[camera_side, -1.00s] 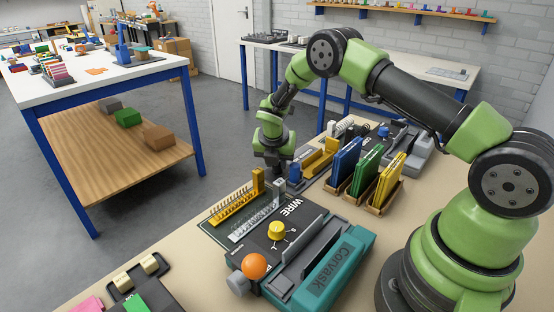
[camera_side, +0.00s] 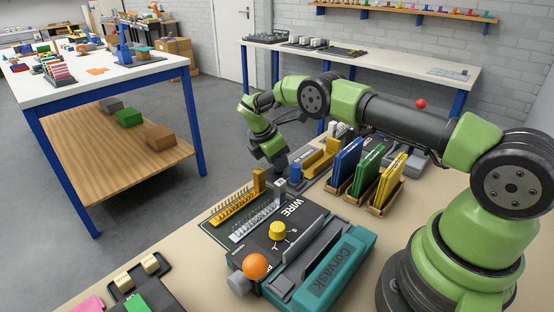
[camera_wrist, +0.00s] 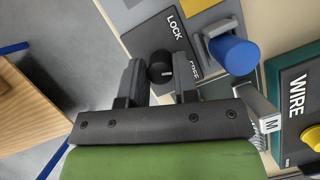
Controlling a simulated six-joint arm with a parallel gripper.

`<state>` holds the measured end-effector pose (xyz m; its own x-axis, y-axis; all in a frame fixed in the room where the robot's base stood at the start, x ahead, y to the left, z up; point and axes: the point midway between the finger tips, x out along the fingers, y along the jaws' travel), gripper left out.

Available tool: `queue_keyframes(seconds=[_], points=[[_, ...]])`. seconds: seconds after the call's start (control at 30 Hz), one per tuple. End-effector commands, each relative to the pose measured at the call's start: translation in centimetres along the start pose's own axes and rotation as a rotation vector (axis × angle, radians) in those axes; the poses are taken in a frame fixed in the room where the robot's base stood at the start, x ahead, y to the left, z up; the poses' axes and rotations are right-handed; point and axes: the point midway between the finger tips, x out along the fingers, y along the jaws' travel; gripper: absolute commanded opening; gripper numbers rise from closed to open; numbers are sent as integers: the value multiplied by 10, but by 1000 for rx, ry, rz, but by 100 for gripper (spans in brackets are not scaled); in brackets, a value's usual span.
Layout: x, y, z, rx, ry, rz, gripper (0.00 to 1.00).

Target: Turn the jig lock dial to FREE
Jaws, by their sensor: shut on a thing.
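The black jig lock dial (camera_wrist: 160,66) shows in the wrist view between my fingers, on a dark plate (camera_wrist: 148,40) marked LOCK at the top and FREE at the right. A small pale mark shows on the dial's right side, toward FREE; its exact pointing is hard to tell. My gripper (camera_wrist: 158,72) is shut on the dial, one finger on each side. The right finger partly covers the word FREE. In the side view my gripper (camera_side: 275,163) is low at the far left edge of the bench, and the dial is hidden there.
A blue cylinder (camera_wrist: 234,54) in a grey holder stands close right of the dial plate. The WIRE unit (camera_side: 285,215) with a yellow knob (camera_side: 277,229) and orange ball (camera_side: 255,266) lies nearer the side camera. Blue, green and yellow upright boards (camera_side: 368,168) stand to the right.

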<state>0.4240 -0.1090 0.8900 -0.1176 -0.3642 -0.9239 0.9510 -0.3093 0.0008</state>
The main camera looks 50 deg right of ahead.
Motion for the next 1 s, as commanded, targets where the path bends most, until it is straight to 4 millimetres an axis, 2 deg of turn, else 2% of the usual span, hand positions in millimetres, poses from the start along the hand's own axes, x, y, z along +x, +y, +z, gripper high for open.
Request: queue_keyframes(seconds=[0.3, 0.73, 0.77, 0.83, 0.87, 1.0], points=[[0, 0, -1, 75, 3, -33, 4], [0, 0, -1, 83, 3, -38, 4], [0, 0, -1, 83, 3, -38, 30], [0, 0, -1, 83, 3, -37, 46], [0, 0, -1, 82, 2, -37, 52], [0, 0, -1, 82, 1, -36, 52]])
